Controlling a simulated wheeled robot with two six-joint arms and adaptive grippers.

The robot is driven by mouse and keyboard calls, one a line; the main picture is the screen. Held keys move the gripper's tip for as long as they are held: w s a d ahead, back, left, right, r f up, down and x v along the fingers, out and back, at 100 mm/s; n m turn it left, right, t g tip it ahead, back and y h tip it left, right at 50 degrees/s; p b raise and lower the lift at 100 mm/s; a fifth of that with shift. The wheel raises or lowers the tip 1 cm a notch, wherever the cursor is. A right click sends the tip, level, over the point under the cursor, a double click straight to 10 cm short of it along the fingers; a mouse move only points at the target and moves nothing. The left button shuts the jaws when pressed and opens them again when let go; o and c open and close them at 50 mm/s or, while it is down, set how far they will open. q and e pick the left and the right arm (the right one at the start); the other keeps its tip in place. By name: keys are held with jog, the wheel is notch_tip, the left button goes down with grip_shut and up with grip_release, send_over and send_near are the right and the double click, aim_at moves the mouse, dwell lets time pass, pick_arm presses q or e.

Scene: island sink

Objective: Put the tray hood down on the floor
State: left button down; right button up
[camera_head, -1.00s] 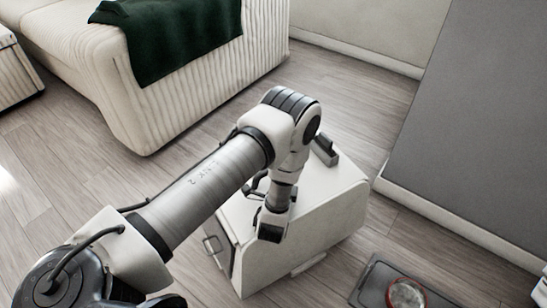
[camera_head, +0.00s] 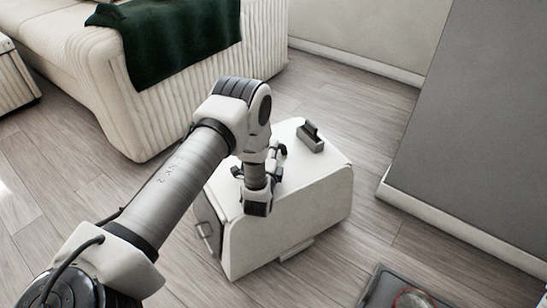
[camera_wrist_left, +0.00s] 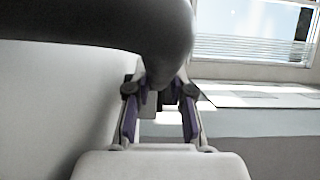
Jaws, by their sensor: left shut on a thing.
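The tray hood (camera_head: 285,225) is a white box with rounded edges, low over the wooden floor in the head view. A small dark grey block (camera_head: 312,138) sits on its top, and a thin metal handle (camera_head: 204,232) is on its left side. My left gripper (camera_head: 277,152) is at the hood's top, partly hidden behind my own wrist. In the left wrist view its fingers (camera_wrist_left: 161,100) are shut on part of the hood, under a dark curved bar (camera_wrist_left: 110,28). I cannot tell whether the hood's underside touches the floor. My right gripper is out of view.
A dark tray (camera_head: 378,288) holding a red-rimmed round thing (camera_head: 412,299) is cut off at the lower right. A grey wall block (camera_head: 475,140) stands at the right. A cream sofa (camera_head: 185,105) with a green blanket (camera_head: 180,45) is behind. Floor (camera_head: 370,115) is clear beyond the hood.

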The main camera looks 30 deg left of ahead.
pick_arm(q)
jog(key=shift+f+b, duration=0.6)
jog(key=shift+f, duration=0.5)
jog(key=c, duration=1)
grip_release()
jog(key=p+v, duration=0.6)
jog(key=v, duration=0.5)
jog(key=shift+s+d, duration=0.1)
jog(key=shift+s, duration=0.2)
jog(key=shift+s+d, duration=0.1)
jog(key=shift+s, duration=0.1)
